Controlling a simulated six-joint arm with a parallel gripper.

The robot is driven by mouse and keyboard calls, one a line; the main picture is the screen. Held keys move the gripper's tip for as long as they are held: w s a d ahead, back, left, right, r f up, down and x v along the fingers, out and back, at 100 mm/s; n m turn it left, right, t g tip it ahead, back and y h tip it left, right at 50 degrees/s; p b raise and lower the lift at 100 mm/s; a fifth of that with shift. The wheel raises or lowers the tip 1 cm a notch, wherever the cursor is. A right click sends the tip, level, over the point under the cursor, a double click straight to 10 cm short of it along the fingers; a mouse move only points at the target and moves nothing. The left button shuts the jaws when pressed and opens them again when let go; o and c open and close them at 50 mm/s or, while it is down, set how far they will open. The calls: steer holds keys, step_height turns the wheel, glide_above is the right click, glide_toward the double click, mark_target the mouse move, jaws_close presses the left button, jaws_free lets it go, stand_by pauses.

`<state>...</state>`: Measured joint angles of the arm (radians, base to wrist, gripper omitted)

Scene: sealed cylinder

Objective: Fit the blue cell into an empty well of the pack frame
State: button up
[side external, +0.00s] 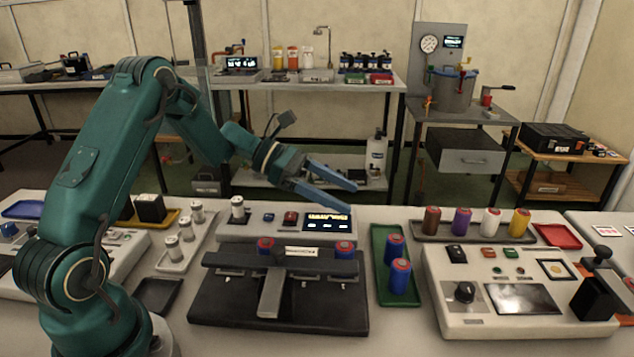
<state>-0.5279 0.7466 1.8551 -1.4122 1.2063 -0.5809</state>
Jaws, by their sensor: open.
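My gripper (338,192) is open and empty, raised above the back of the bench. Its two blue fingers point right and slightly down. Two blue cells with red tops stand in the green tray, a rear one (394,249) and a front one (399,277). My gripper is above and to the left of them, clear of both. The dark pack frame (225,305) lies left of the tray. Two cells with blue and red tops sit in it, one at left (265,246) and one at right (345,249). Its wells are largely hidden by the frame's top bar.
The green tray (380,292) stands between the pack frame and a control console (455,315). A rack (415,236) with brown, purple, white and yellow cylinders is behind the console. White cylinders (172,247) stand at left. A display (328,222) is behind the frame.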

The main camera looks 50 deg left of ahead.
step_height(320, 180, up, 7)
steer(key=m+g+y, duration=0.3)
steer(key=m+y, duration=0.7)
steer(key=m, duration=1.7)
glide_above(394, 237)
steer(key=s, duration=0.1)
steer(key=f, duration=1.1)
steer(key=shift+s+f, duration=0.1)
steer(key=shift+s, duration=0.15)
steer(key=shift+x, duration=2.55)
steer(key=shift+a, duration=0.15)
steer(key=shift+c, duration=0.4)
